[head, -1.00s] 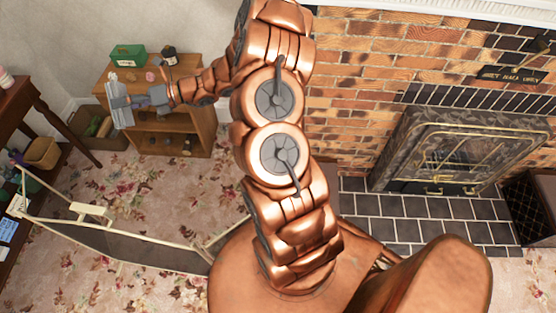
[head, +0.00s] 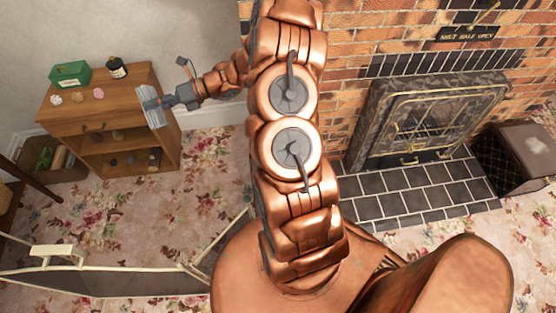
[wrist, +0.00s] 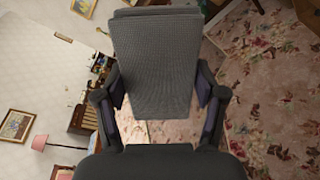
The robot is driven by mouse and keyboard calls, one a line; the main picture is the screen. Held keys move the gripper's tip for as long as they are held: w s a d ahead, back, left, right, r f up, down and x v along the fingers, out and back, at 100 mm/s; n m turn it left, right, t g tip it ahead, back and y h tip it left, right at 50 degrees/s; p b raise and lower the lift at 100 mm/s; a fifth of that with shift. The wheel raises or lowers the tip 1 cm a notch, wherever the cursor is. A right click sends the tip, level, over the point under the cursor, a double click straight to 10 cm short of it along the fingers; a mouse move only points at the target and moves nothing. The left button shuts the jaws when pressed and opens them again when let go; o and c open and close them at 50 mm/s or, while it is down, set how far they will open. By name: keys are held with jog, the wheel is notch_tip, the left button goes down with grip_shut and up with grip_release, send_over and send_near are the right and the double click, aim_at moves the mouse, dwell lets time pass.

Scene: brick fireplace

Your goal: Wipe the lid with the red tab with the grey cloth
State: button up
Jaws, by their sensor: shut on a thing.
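My gripper (head: 165,103) is shut on the grey cloth (head: 149,107), held out in the air by the right edge of the wooden cabinet (head: 62,115) in the head view. In the wrist view, the cloth (wrist: 156,62) is a flat, ribbed grey pad between the two fingers (wrist: 158,105), and it hides much of what lies beyond. I cannot make out a lid with a red tab in either view. Small pinkish things (head: 78,96) lie on the cabinet top, too small to tell apart.
A green box (head: 70,75) and a dark jar (head: 117,68) stand at the back of the cabinet top. Its lower shelves hold small objects. A pale-edged barrier (head: 100,270) stands at lower left. A fireplace (head: 425,120) and a dark box (head: 520,160) are at right. Flowered carpet lies between.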

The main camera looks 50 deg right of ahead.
jog(key=shift+s+d+f+n+g+h+b, duration=0.65)
jog(key=shift+s+d+f+g+h+b, duration=1.3)
jog(key=shift+d+f+b, duration=5.55)
jog(key=shift+s+d+f+n+g+h+b, duration=0.75)
jog(key=shift+s+d+f+h+b, duration=2.65)
jog(key=shift+f, duration=7.55)
jog(key=shift+s+d+f+n+g+h+b, duration=0.5)
jog(key=shift+s+d+f+g+h+b, duration=1.3)
jog(key=shift+d+f+b, duration=6)
jog(key=shift+y, duration=0.25)
jog(key=a+f+p, duration=0.2)
jog(key=a, duration=0.1)
jog(key=shift+s+a+f+p, duration=0.1)
jog(key=shift+s+f+p, duration=0.1)
jog(key=shift+f+p, duration=0.2)
